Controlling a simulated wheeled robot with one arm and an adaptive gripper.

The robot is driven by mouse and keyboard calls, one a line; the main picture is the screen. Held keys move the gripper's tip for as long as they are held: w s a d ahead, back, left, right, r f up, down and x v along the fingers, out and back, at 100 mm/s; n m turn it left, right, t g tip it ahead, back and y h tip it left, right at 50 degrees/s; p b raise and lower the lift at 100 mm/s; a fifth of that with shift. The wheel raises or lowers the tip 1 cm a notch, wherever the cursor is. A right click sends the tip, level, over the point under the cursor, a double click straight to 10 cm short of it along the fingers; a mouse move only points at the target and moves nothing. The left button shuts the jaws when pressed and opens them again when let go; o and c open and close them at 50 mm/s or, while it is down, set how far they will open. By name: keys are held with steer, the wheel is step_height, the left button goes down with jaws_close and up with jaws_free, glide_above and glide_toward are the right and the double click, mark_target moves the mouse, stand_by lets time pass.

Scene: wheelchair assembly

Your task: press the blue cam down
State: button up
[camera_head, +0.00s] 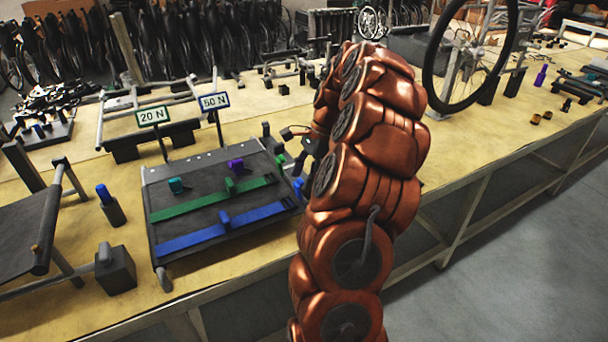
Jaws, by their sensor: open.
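A dark board (190,228) lies on the workbench with a green strap (205,202) and a blue strap (190,241) across it. A small blue cam (224,219) sits on the blue strap near its middle. A green cam (229,186) sits on the green strap. Another small blue part (298,186) shows at the board's right edge, beside my arm. My gripper (296,150) is open above the board's right edge, up and to the right of the blue cam and apart from it. My copper-coloured arm hides part of the gripper.
Signs reading 20 N (152,116) and 50 N (214,101) stand behind the board. Teal (176,186) and purple (236,165) parts sit on its upper half. A blue-topped block (111,211) and a dark block (116,270) stand to its left. A large wheel (470,50) stands at right.

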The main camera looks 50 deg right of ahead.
jaws_close()
stand_by(0.3)
steer(key=shift+a, duration=0.1)
steer(key=shift+w+a+g+h+b, duration=0.2)
steer(key=shift+a+h+b, duration=0.25)
steer(key=shift+h+b, duration=0.3)
steer(key=shift+w+a+g+h+b, duration=0.1)
steer(key=shift+a+g+h+b, duration=0.3)
steer(key=shift+h, duration=0.45)
steer(key=shift+w+a+f+g+h+b, duration=0.15)
steer(key=shift+w+a+g+h+b, duration=0.1)
steer(key=shift+a+h+b, duration=0.45)
steer(key=shift+w+a+f+g+h+b, duration=0.15)
steer(key=shift+a+g+h+b, duration=0.15)
steer(key=shift+h+b, duration=0.7)
steer(key=shift+a, duration=0.1)
